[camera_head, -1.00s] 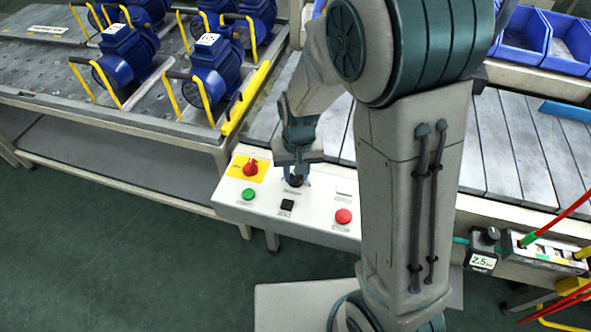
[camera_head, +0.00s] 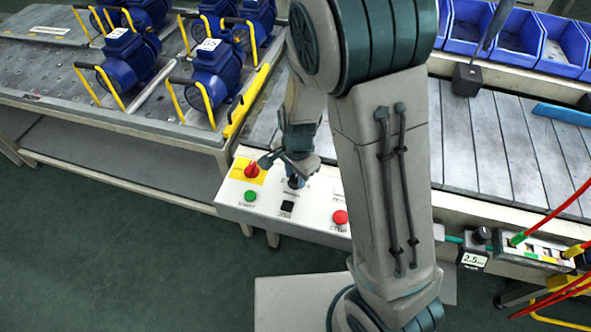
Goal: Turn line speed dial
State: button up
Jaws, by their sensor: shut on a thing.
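A white control panel (camera_head: 235,197) sits at the front of the conveyor, below the middle of the head view. My gripper (camera_head: 295,178) points down at the panel's upper middle and is shut on the black line speed dial (camera_head: 295,183). Only a small dark part of the dial shows below the fingers; its pointer and scale are hidden. A red rotary switch (camera_head: 252,170) on a yellow plate is left of my gripper.
Blue motors (camera_head: 215,70) with yellow handles stand on a table at left. The slatted conveyor (camera_head: 480,140) runs right behind my arm. Blue bins (camera_head: 510,40) line the back right.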

aim_at(296, 180)
jog(key=m+p, duration=0.3)
jog(key=m, duration=0.2)
jog(key=shift+r, duration=0.1)
dwell(0.4)
jog(key=o, duration=1)
jog(key=shift+c, duration=0.2)
notch_tip(296, 180, up, 14)
jog(key=p, duration=0.2)
jog(key=shift+s, duration=0.2)
